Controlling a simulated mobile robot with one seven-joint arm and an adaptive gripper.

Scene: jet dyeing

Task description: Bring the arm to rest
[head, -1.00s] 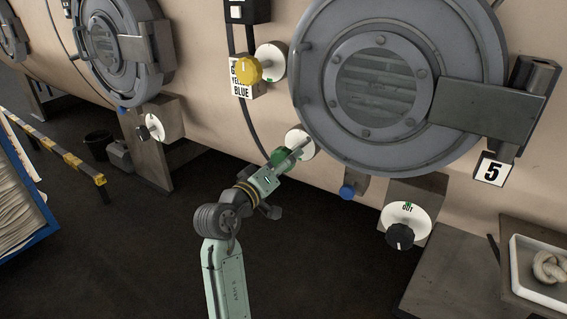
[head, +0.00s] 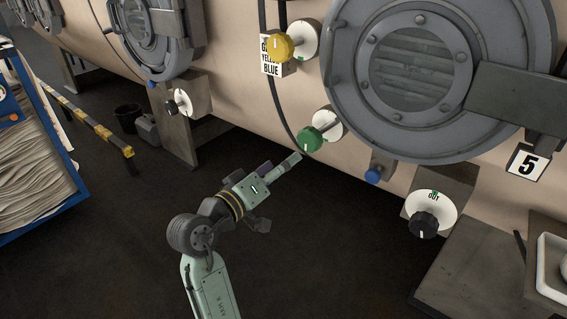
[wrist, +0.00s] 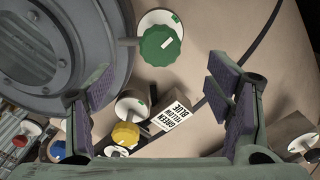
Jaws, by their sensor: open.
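My gripper (head: 285,167) is in the lower middle of the head view, in front of the beige vessel and just below and left of a green knob (head: 310,139). In the wrist view my gripper (wrist: 160,110) has its fingers wide apart with nothing between them. The green knob (wrist: 160,46) shows beyond the fingers, apart from them, with its white dial behind it. A yellow knob (head: 282,46) sits higher on the vessel, and it also shows low in the wrist view (wrist: 126,134).
A round grey hatch (head: 420,75) stands out from the vessel at right, above a black knob (head: 424,225) on a white dial. A blue cart (head: 45,215) with folded cloth and a striped yellow-black rail (head: 85,125) are at left. Dark floor lies open between.

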